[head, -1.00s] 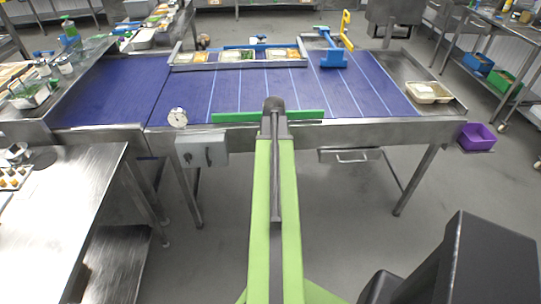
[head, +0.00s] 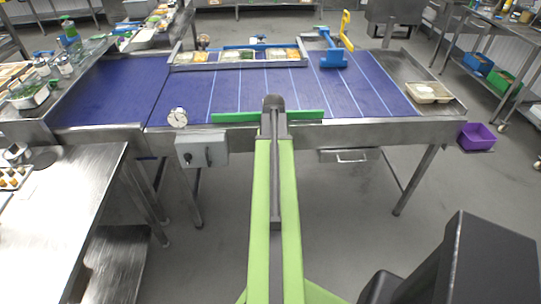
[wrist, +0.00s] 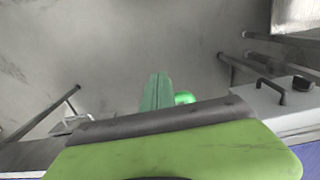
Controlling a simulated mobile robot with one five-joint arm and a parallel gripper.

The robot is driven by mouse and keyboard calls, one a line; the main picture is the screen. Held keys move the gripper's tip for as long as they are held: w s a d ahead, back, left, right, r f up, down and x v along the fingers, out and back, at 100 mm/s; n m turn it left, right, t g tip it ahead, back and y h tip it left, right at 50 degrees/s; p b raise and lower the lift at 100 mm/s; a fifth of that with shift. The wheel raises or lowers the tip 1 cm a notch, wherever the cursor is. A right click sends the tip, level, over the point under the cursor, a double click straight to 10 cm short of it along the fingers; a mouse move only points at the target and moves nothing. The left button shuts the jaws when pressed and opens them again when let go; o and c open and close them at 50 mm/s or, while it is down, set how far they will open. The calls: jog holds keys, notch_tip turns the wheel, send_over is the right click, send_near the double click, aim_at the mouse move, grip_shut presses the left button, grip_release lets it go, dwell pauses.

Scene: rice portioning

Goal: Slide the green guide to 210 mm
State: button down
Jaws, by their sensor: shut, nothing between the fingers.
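The green guide (head: 235,117) is a thin green bar along the near edge of the blue belt in the head view. My raised arm crosses in front of its middle, so only its left and right parts show. My arm's far end stands at the guide, and it hides the gripper; no fingertips can be made out. In the wrist view a large lime-green piece with a grey edge fills the bottom, and I cannot tell for sure what it is. No millimetre scale is readable.
The blue belt (head: 190,95) has pale cross lines. A round dial (head: 177,117) and a grey control box (head: 202,150) sit at its near left edge. Filled trays lie in a rack (head: 238,64) at the back. A blue fixture (head: 332,58) stands at the belt's far right.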

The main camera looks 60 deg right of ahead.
jog(key=shift+w+d, duration=0.45)
jog(key=shift+d, duration=0.2)
jog(key=shift+w+d, duration=0.45)
jog(key=shift+d, duration=0.2)
dwell(1.7)
jog(key=shift+a, duration=0.1)
notch_tip(320, 180, up, 8)
jog(key=s+a+p, duration=0.1)
jog(key=a+p, duration=0.1)
jog(key=p, duration=0.6)
jog(key=shift+s+a, duration=0.15)
jog(key=shift+s, duration=0.2)
